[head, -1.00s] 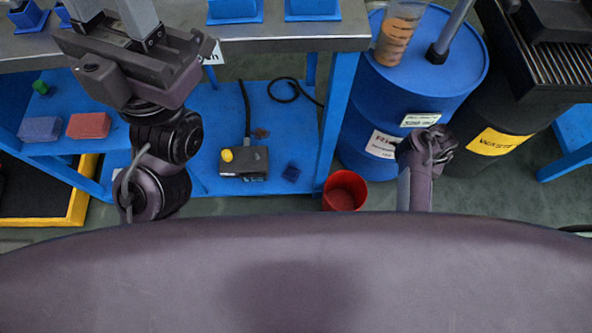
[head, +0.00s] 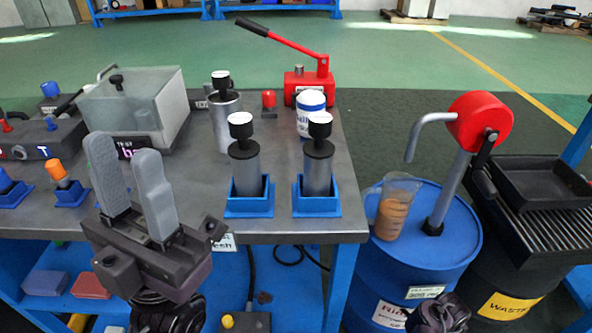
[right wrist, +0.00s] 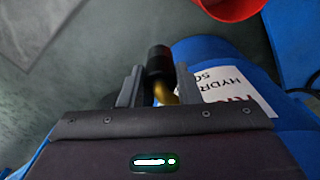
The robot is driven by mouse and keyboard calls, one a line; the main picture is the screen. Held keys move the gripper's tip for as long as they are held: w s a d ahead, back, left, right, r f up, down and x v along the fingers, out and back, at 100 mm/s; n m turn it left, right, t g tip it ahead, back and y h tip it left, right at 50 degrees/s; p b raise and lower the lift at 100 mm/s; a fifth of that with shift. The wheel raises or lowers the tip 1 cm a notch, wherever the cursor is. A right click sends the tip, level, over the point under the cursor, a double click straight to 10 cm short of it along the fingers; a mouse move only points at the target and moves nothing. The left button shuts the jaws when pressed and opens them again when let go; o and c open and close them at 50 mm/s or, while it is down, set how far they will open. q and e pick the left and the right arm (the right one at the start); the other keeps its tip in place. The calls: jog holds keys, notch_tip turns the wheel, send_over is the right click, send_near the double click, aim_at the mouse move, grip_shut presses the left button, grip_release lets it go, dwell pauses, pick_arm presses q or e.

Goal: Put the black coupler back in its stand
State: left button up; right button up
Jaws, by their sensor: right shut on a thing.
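The black coupler (right wrist: 158,62), a black cylinder with a brass bent end, sits between the fingers of my right gripper (right wrist: 159,84) in the right wrist view. The right gripper is shut on it, beside the blue drum. My left gripper (head: 125,150) is open and empty, in front of the bench at left in the head view. Small blue stands hold an orange-topped coupler (head: 57,170) and a blue one (head: 5,183) at the bench's left. No empty stand shows clearly; my left gripper hides part of the bench edge.
The grey bench (head: 215,185) carries two dark-topped cylinders in blue holders (head: 249,207) (head: 317,207), a clear tank (head: 135,105) and a red hand pump (head: 308,84). A blue drum (head: 455,255) with a jug (head: 395,205) stands right of the bench, beside a black waste drum (head: 505,275).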

notch_tip(320, 180, down, 6)
jog(key=b, duration=0.6)
jog(key=shift+r, duration=0.25)
